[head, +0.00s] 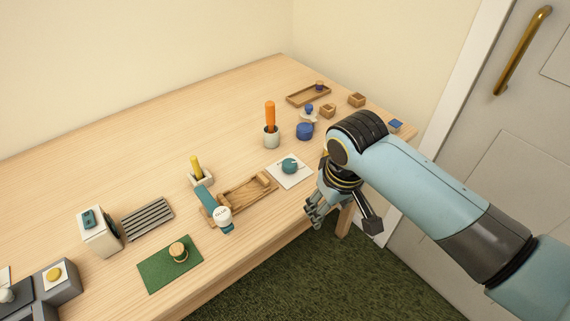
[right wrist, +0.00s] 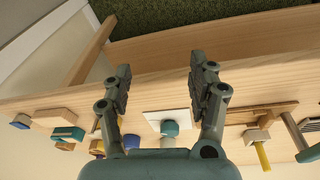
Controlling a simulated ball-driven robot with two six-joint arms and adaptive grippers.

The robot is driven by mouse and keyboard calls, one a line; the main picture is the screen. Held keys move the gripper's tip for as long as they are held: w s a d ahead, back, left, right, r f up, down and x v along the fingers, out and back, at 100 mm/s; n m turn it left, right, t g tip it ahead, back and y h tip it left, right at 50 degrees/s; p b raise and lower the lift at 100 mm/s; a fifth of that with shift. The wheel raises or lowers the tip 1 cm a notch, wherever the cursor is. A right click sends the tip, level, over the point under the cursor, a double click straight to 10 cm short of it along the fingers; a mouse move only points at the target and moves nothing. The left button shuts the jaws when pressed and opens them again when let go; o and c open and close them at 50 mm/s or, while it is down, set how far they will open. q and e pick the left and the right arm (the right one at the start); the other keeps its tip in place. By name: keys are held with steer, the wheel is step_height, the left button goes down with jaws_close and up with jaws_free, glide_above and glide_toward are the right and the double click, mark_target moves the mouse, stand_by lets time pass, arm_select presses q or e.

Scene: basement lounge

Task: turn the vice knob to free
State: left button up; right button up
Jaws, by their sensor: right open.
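A teal round knob (head: 290,166) sits on a white square plate (head: 279,177) near the table's front edge; I take it to be the vice knob, but its marking is too small to read. My left gripper is not in view.
Left of the plate are a wooden tray (head: 250,205), a teal strap-like piece with a white cap (head: 222,215) and a green mat (head: 155,277). Behind it stands a cup (head: 271,141) with an orange stick; a blue pot (head: 304,131) is nearby. The table's back left is clear.

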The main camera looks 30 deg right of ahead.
mark_target(290, 163)
steer(key=w+r, duration=0.1)
steer(key=w, duration=0.2)
steer(key=w+r+m, duration=0.1)
steer(key=w+r, duration=0.1)
steer(key=w, duration=0.1)
steer(key=w+r+m+g, duration=0.1)
steer(key=w, duration=0.2)
steer(key=shift+d+r, duration=0.15)
steer(key=shift+d, duration=0.25)
steer(key=w+r+m, duration=0.2)
steer(key=w+r, duration=0.4)
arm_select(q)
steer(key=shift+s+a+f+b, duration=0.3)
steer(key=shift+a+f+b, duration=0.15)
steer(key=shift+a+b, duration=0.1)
arm_select(e)
steer(key=shift+g+y, duration=0.4)
step_height(290, 163, down, 10)
steer(key=shift+w+f, duration=0.1)
steer(key=shift+w, duration=0.05)
steer(key=c, duration=1.2)
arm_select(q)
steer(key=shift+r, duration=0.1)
arm_select(e)
steer(key=shift+o, duration=0.2)
